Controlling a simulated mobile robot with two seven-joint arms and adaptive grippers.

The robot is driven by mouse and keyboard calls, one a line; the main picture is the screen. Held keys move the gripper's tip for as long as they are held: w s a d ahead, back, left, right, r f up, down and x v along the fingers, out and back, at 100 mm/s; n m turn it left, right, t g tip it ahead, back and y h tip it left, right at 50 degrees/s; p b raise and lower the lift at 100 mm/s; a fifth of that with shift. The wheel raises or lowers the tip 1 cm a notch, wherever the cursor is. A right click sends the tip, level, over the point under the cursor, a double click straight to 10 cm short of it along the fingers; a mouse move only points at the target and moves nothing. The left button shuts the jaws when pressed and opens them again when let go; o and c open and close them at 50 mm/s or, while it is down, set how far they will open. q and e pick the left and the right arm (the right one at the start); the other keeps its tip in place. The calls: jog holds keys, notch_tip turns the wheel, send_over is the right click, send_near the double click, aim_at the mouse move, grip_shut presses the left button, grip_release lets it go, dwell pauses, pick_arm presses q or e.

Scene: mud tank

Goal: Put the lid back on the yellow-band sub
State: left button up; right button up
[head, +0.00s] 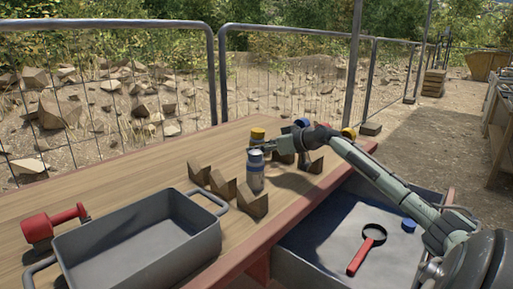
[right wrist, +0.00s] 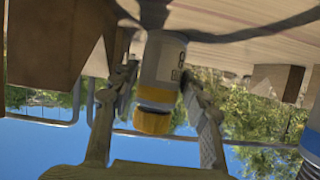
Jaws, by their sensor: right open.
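A small grey-white sub with a yellow top (head: 257,134) stands on the wooden table, partly hidden behind my right gripper. In the right wrist view, which looks upside down, the yellow-topped sub (right wrist: 158,75) lies between the two fingers, with gaps beside it. My right gripper (head: 258,147) is open around or just before it; the exact depth is hard to tell. Another yellow piece (head: 348,132) shows behind my right arm. My left gripper is out of view.
Angular brown blocks (head: 222,184) stand close around the subs. A grey tank (head: 140,245) and a red tool (head: 52,223) are at left. Below the table edge, an open drawer (head: 325,240) holds a red magnifier (head: 367,250) and a blue round piece (head: 408,225).

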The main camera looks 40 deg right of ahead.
aim_at(263, 134)
jog(key=shift+x, duration=1)
jog(key=shift+r, duration=0.15)
grip_shut()
jog(key=shift+r, duration=0.55)
notch_tip(263, 134, up, 3)
jog(key=shift+f, duration=0.15)
jog(key=w+a+r, duration=0.2)
jog(key=a+r, duration=0.5)
jog(key=a, duration=0.4)
jog(key=shift+a, duration=0.25)
